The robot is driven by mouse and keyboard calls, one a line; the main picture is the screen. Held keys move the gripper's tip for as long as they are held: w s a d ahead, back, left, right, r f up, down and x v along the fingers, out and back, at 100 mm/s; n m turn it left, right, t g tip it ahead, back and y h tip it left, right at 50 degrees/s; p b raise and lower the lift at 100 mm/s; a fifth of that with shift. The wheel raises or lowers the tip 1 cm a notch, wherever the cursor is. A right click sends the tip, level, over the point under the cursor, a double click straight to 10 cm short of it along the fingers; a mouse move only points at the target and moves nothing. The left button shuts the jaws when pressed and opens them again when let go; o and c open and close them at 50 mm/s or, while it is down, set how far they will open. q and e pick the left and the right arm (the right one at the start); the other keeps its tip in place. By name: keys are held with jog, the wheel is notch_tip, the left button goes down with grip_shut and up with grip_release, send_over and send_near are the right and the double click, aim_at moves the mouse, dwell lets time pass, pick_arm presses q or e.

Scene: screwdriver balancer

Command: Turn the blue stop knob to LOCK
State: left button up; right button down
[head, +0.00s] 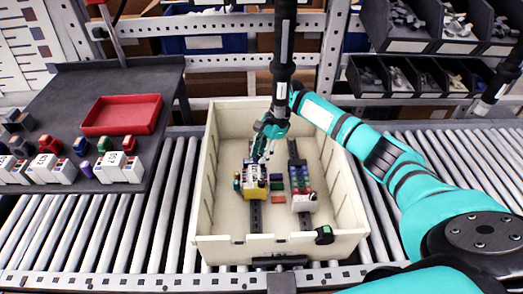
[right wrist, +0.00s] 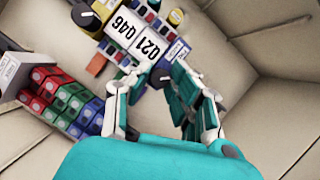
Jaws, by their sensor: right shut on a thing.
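The blue stop knob (right wrist: 178,50) is small and dark blue with a pale line on top. It shows in the right wrist view beside the white number labels of a yellow-bodied unit (head: 256,189). My right gripper (head: 259,158) reaches down over the far end of this unit inside the bin. The knob is too small to make out in the head view. No LOCK mark is readable. My left gripper is out of view.
The cream bin (head: 342,196) stands on a roller conveyor (head: 104,240). A second rail with coloured blocks and a white unit (head: 304,203) lies to the right. A dark cylinder (head: 283,60) hangs above the bin. A red tray (head: 123,115) lies on the left bench.

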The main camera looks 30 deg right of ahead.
jog(key=r+n+p, duration=0.1)
jog(key=p, duration=0.2)
jog(key=shift+r, duration=0.1)
jog(key=shift+w+a+f+n+g, duration=0.1)
jog(key=shift+f+n+g, duration=0.35)
jog(key=shift+n, duration=0.15)
jog(key=shift+f+n, duration=0.1)
jog(key=shift+n, duration=0.3)
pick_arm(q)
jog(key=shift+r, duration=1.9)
pick_arm(e)
jog(key=shift+n+g, duration=0.25)
jog(key=shift+n, duration=0.35)
jog(key=c, duration=1.2)
grip_release()
jog(key=shift+o, duration=0.2)
jog(key=shift+d+r, duration=0.2)
jog(key=v, duration=1.1)
jog(key=shift+r, duration=0.3)
